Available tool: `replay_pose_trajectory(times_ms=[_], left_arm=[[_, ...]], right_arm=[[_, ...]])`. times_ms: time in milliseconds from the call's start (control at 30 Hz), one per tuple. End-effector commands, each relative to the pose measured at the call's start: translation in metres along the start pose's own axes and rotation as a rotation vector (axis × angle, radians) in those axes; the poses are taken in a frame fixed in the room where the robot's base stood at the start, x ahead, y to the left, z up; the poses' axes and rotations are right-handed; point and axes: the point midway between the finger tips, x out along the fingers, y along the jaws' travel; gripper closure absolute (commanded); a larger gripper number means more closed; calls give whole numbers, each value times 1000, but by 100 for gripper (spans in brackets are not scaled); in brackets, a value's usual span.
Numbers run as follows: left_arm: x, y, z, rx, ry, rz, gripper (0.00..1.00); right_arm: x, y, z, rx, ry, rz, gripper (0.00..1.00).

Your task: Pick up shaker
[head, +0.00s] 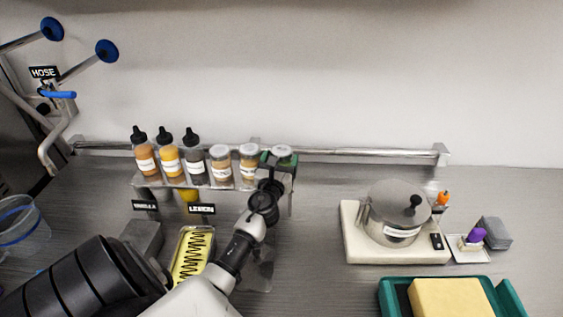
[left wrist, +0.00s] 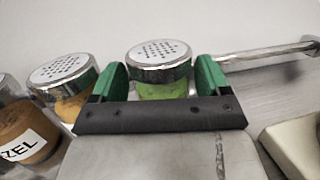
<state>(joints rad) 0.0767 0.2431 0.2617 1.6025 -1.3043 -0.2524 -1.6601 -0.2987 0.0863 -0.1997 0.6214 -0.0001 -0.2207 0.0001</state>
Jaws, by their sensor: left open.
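A shaker (head: 283,151) with a silver perforated lid and green contents stands at the right end of the rack on the wall rail. It also shows in the left wrist view (left wrist: 160,62), upright. My left gripper (head: 277,160) is open at this shaker. In the left wrist view its green fingertips (left wrist: 162,78) show to the left and right of the shaker; I cannot tell whether they touch it. The gripper's dark bar hides the shaker's lower part. Two more shakers with tan contents (head: 249,161) (head: 220,164) stand to its left. My right gripper is not in view.
Several squeeze bottles (head: 168,155) fill the rack's left part. A steel rail (head: 350,153) runs along the wall. A lidded pot (head: 397,212) stands on a white base at right. A green tray (head: 510,298) holds a yellow block. Open counter lies between rack and pot.

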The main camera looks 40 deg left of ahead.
Motion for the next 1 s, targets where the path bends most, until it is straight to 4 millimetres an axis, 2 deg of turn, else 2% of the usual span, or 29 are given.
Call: replay_pose_trajectory(times_ms=[100, 367, 600, 867, 1000], left_arm=[[12, 0, 0, 0, -1, -1, 23], [15, 0, 0, 1, 0, -1, 23], [14, 0, 0, 1, 0, -1, 59], [15, 0, 1, 1, -1, -1, 60], [16, 0, 10, 2, -3, -1, 60]], right_arm=[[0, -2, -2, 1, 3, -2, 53], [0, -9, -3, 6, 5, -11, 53], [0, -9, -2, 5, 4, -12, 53], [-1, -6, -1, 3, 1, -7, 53], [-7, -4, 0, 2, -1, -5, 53]])
